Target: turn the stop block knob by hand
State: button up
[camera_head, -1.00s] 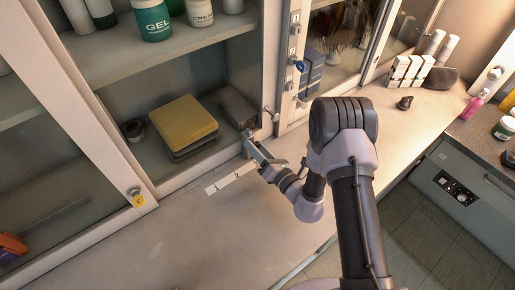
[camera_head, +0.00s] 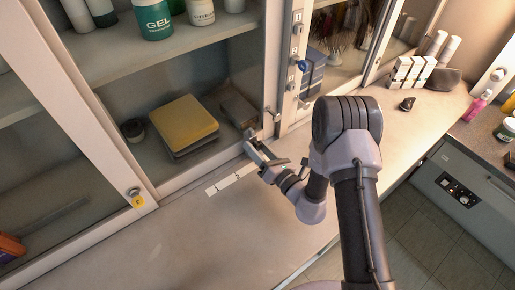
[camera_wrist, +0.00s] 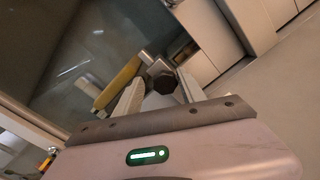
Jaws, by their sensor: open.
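In the wrist view a dark, many-sided knob (camera_wrist: 165,84) shows between the two pale fingers of my gripper (camera_wrist: 161,90). The fingers are apart, one on each side of it; I cannot tell whether they touch it. In the head view my gripper (camera_head: 254,147) is at the lower cabinet rail, beside a small grey block (camera_head: 249,134). The knob itself is hidden or too small to tell there. A white strip with numbers (camera_head: 232,178) lies on the counter just in front of the rail, partly covered by my gripper.
The cabinet holds a yellow item on dark boxes (camera_head: 184,122) and a grey box (camera_head: 238,110). A yellow-tagged lock (camera_head: 136,197) sits on the left door frame, a blue-tagged one (camera_head: 303,65) on the right post. The front counter (camera_head: 190,245) is clear.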

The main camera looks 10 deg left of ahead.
jog(key=shift+s+f, duration=0.1)
jog(key=shift+s+d+f, duration=0.15)
jog(key=shift+s+d, duration=0.05)
jog(key=shift+d, duration=0.15)
jog(key=b+v, duration=0.2)
jog(key=v, duration=0.2)
jog(key=shift+s+d, duration=0.15)
jog(key=shift+d, duration=0.05)
jog(key=shift+s+d, duration=0.15)
